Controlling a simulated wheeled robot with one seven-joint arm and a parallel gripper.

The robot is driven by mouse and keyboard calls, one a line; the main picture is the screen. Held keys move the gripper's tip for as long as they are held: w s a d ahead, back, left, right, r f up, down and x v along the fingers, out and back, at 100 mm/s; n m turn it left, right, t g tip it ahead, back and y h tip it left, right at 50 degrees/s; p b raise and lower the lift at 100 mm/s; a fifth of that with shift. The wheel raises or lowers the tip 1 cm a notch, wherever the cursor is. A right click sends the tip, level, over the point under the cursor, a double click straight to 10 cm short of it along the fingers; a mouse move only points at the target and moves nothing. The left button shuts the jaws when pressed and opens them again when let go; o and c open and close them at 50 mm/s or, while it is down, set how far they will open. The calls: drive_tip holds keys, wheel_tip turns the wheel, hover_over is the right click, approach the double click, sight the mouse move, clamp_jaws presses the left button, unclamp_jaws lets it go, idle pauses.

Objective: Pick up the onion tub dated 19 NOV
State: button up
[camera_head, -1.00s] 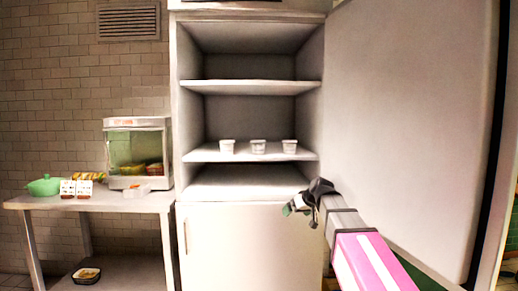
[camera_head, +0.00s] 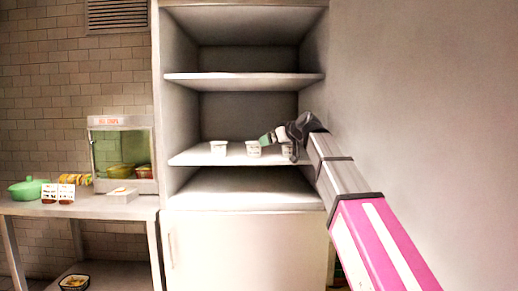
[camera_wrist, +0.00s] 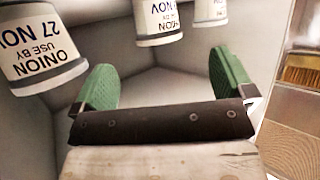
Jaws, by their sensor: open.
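Three white tubs stand in a row on the middle shelf (camera_head: 205,157): a left tub (camera_head: 219,149), a middle tub (camera_head: 253,149) and a right tub (camera_head: 287,149), partly hidden by my gripper. My gripper (camera_head: 279,144) is open and empty, in front of the middle and right tubs. In the wrist view its green fingers (camera_wrist: 160,62) are apart with nothing between them. That view shows labels upside down: the nearest tub (camera_wrist: 40,50) reads ONION USE BY 27 NOV. The second tub (camera_wrist: 168,18) shows NOV, its day unclear. The third tub (camera_wrist: 211,10) is cropped, its label unreadable.
A shelf (camera_head: 240,78) lies above the tubs and a cabinet floor (camera_head: 240,185) below. A side table (camera_head: 100,207) at left holds a glass display case (camera_head: 122,155) and a green pot (camera_head: 30,188).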

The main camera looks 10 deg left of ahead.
sight(255, 145)
drive_tip(key=x, duration=0.6)
drive_tip(key=shift+w+d+r, duration=0.1)
drive_tip(key=shift+w+r, duration=0.15)
drive_tip(key=shift+r, duration=0.05)
drive_tip(key=x, duration=0.4)
drive_tip(key=shift+w+a+r, duration=0.3)
drive_tip(key=shift+w+a+f, duration=0.1)
drive_tip(key=shift+a+f, duration=0.1)
drive_tip(key=shift+a, duration=0.1)
drive_tip(key=c, duration=0.9)
